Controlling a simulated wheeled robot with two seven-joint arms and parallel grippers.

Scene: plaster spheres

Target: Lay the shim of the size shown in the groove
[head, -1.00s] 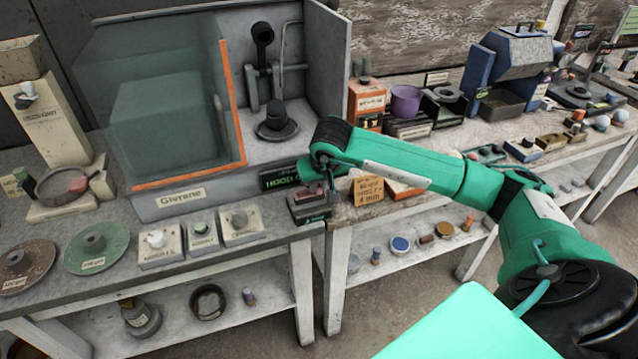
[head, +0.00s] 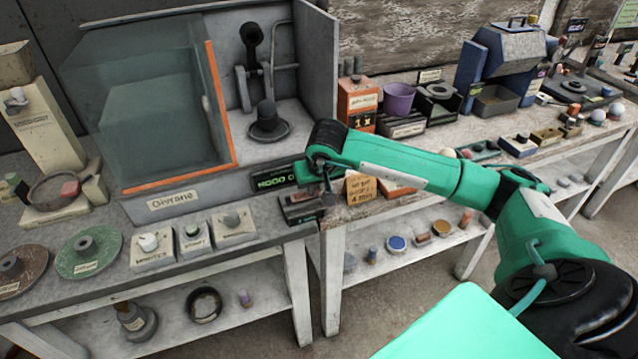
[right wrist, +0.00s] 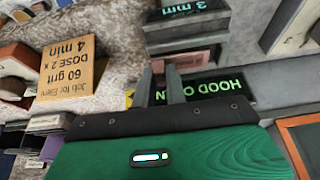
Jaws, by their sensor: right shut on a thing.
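My right gripper (head: 328,190) is low over the right end of a dark block (head: 300,209) at the bench corner. In the right wrist view the block (right wrist: 188,32) carries a green readout of 3 mm (right wrist: 187,9), upside down there. The groove does not show clearly. My left gripper is out of view.
A lit hood sign (head: 277,179) stands right behind the block, and an orange job card (head: 360,188) to its right. The glass-fronted hood (head: 150,120) is at left. Three labelled knob boxes (head: 193,237) line the front edge. The floor in front is clear.

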